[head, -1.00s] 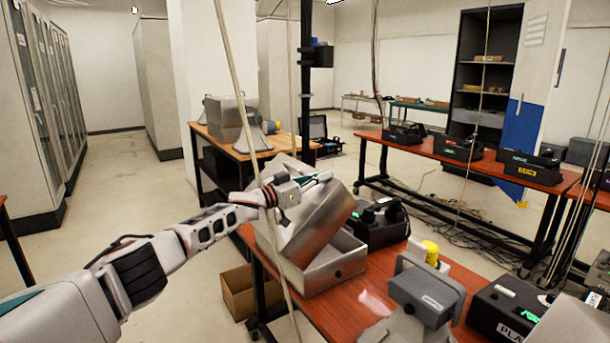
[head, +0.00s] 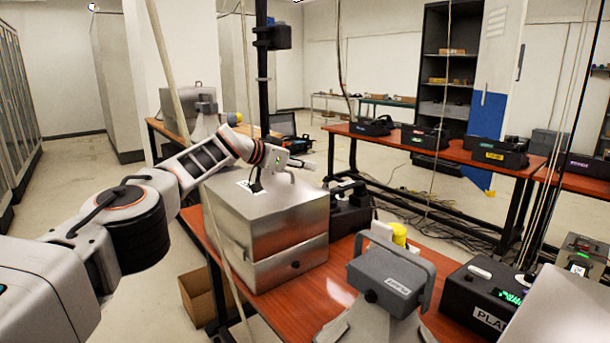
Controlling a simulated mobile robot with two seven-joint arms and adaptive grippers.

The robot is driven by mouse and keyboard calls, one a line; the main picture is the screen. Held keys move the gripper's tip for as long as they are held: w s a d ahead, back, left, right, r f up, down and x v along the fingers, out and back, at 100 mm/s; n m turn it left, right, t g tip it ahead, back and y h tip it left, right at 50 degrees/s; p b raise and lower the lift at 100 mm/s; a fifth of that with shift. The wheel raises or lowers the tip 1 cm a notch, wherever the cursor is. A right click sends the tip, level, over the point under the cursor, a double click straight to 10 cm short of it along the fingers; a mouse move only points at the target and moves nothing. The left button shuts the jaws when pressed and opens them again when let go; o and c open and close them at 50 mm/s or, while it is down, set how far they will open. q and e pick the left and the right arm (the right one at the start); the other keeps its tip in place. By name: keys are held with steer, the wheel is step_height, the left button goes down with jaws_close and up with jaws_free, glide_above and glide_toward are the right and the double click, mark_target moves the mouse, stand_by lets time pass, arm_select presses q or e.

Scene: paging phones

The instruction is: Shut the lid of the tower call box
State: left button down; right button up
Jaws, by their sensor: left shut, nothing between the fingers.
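The tower call box (head: 290,266) is a brushed-metal box on the near red-brown table. Its deep lid (head: 285,220) lies over the base, with a seam line along the front and right side. The lid looks down on the base; I cannot tell whether a thin gap is left at the seam. A small dark round spot shows on the base's front. My left gripper (head: 308,164) is shut and empty, just above the far part of the lid's top. I cannot tell whether it touches the lid. My right gripper is not in view.
A black phone unit (head: 350,210) sits behind the box, and another (head: 485,295) is at the right. Cables hang before the box's left side. A cardboard box (head: 197,297) is on the floor.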

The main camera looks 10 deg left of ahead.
mark_target(315, 189)
arm_select(q)
steer(key=shift+g+y, duration=0.6)
steer(key=shift+y, duration=0.1)
steer(key=f+b, duration=0.1)
steer(key=w+f+b, duration=0.1)
steer(key=f, duration=0.1)
steer(key=w+f+b, duration=0.1)
steer(key=f, duration=0.1)
steer(key=shift+d+f, duration=0.15)
steer(key=shift+d, duration=0.15)
steer(key=shift+b+x, duration=0.85)
steer(key=shift+b, duration=0.15)
